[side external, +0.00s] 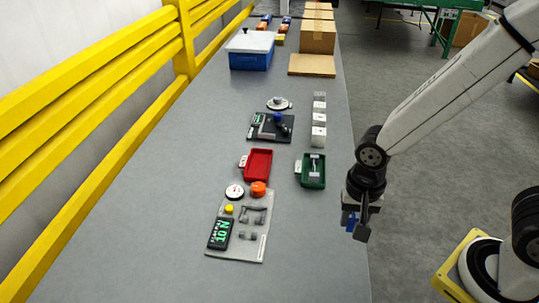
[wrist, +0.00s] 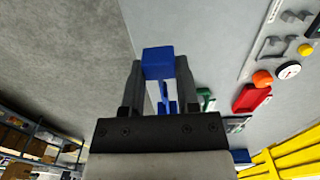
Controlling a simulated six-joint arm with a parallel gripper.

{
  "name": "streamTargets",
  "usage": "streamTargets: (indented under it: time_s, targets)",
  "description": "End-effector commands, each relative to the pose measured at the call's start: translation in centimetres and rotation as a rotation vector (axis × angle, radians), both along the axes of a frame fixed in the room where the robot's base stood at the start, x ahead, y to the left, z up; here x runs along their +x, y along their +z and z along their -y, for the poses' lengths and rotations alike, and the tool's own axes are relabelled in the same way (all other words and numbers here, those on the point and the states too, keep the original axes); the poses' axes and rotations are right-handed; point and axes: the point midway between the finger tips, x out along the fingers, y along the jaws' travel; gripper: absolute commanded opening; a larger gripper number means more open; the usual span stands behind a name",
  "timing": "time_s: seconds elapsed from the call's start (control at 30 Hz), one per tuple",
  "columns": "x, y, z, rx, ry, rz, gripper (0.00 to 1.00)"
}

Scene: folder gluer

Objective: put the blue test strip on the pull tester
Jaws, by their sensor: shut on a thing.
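My gripper (side external: 357,222) hangs near the right edge of the grey table, in front of my arm. It is shut on the blue test strip (side external: 350,222), whose blue block also shows between the fingers in the wrist view (wrist: 158,62). The pull tester (side external: 238,243) is a light grey plate on the table, left of my gripper, with a dial gauge, an orange knob, a yellow button, grey clamps and a display with green characters. Part of it shows at the upper right of the wrist view (wrist: 268,48). The strip is apart from it.
Behind the tester are a red tray (side external: 258,164) and a green tray (side external: 304,171) holding a grey item. Farther back stand a dark instrument (side external: 265,128), white blocks (side external: 319,130) and a blue box (side external: 250,60). A yellow rail (side external: 90,100) runs along the left. The table front is clear.

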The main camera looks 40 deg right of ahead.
Motion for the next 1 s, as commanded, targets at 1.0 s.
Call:
streamTargets:
  time_s: [1.0]
  targets:
    - [15.2, -4.7, -13.3, -0.001, 0.002, -0.001, 0.0]
